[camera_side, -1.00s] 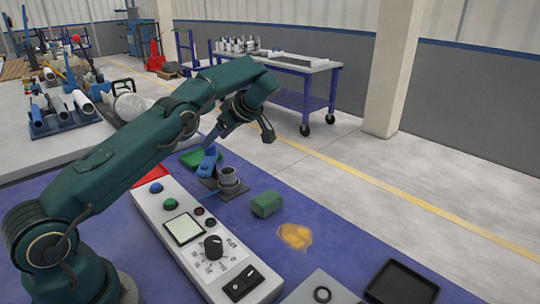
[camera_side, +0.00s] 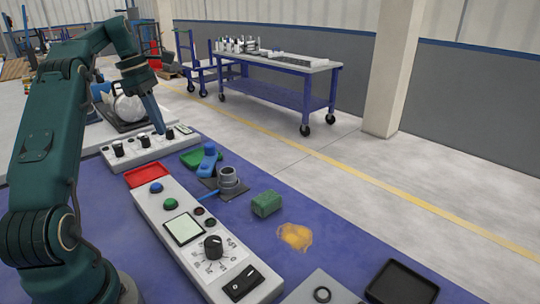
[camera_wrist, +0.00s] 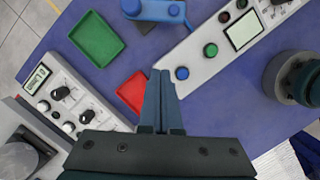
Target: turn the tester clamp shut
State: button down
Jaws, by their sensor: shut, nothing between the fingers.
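The tester with its blue body (camera_side: 208,158) stands on the purple mat, behind a grey round fitting (camera_side: 228,178) on a dark base. A thin blue bar (camera_side: 208,193) sticks out to the left of the fitting; I cannot tell whether the clamp is shut. The blue body also shows, cut off, at the top of the wrist view (camera_wrist: 158,10). My gripper (camera_side: 160,131) is shut and empty, pointing down at the back left, apart from the tester. In the wrist view its fingertips (camera_wrist: 162,74) lie together.
A red tray (camera_side: 147,175) and a green tray (camera_side: 193,158) lie near the tester. A control panel (camera_side: 160,210) runs along the front; a knob panel (camera_side: 112,160) stands behind. A green block (camera_side: 266,203) lies right of the fitting, with clear mat around it.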

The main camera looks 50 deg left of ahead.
aim_at(207, 159)
jog(key=x, duration=1)
jog(key=shift+w+d, duration=0.1)
jog(key=shift+d, duration=0.05)
jog(key=shift+w+d+r, duration=0.15)
jog(key=shift+w+d, duration=0.7)
jog(key=shift+w, duration=0.05)
jog(key=shift+w+d, duration=0.4)
jog(key=shift+w, duration=0.05)
